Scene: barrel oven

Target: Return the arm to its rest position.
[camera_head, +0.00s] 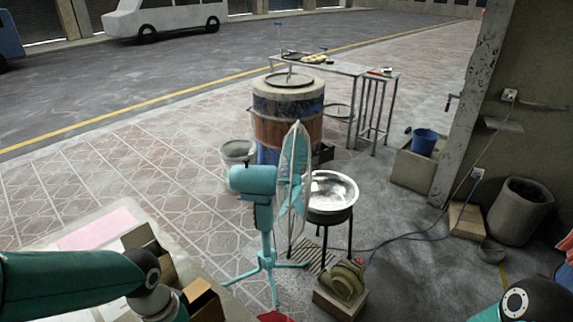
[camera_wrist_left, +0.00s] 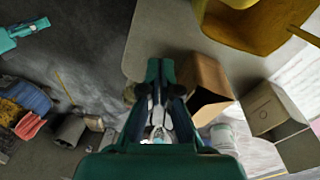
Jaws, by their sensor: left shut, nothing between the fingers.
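My left arm (camera_head: 80,285) comes in from the left edge in the head view, low in the picture; its gripper does not show there. In the left wrist view my left gripper (camera_wrist_left: 160,68) is shut and empty, its two green fingers side by side. A cardboard box (camera_wrist_left: 208,85) lies just right of the fingers in that view; I cannot tell how far below them it is. My right arm (camera_head: 535,300) shows only as a link at the lower right corner of the head view; its gripper is out of view.
A barrel oven (camera_head: 285,125) stands mid-scene, with a teal fan (camera_head: 265,195) and a metal bowl on a stand (camera_head: 332,190) in front. A narrow table (camera_head: 345,68) is behind. Open boxes (camera_head: 200,300) lie beside my left arm. Tiled pavement at left is clear.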

